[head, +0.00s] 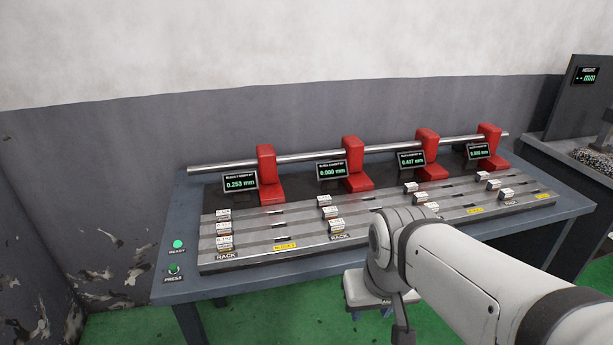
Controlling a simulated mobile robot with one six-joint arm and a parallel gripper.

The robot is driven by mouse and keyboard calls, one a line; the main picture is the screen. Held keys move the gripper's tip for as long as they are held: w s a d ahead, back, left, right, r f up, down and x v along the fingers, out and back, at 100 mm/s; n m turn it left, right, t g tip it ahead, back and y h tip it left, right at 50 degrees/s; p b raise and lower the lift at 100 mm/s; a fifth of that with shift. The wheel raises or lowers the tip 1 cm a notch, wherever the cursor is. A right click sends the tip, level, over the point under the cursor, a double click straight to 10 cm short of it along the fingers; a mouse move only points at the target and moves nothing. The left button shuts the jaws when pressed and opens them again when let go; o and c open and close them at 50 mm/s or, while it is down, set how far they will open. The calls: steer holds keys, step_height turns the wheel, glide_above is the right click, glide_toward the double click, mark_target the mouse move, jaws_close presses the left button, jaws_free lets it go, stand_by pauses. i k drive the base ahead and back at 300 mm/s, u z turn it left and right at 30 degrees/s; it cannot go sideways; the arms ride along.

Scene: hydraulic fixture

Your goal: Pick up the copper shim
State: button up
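I cannot make out a copper shim in the head view; no copper-coloured piece shows clearly. Small pale labelled blocks sit in rows on the metal rack fixture (262,236), several near its left end and others along its middle and right. My arm reaches in from the lower right and covers part of the fixture's front edge. A dark part at the arm's end, likely my gripper (402,332), hangs low in front of the bench, apart from the blocks. Its fingers are too unclear to tell open from shut.
The blue-grey bench (190,290) carries several red clamps (267,175) on a steel bar (305,152), with small displays (240,182) beside them. A green ready light (178,244) and press button (173,269) are at left. A second station (575,150) stands far right.

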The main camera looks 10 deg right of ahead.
mark_target(328, 213)
steer(key=z, duration=0.35)
steer(key=i, duration=0.95)
steer(key=z, duration=0.45)
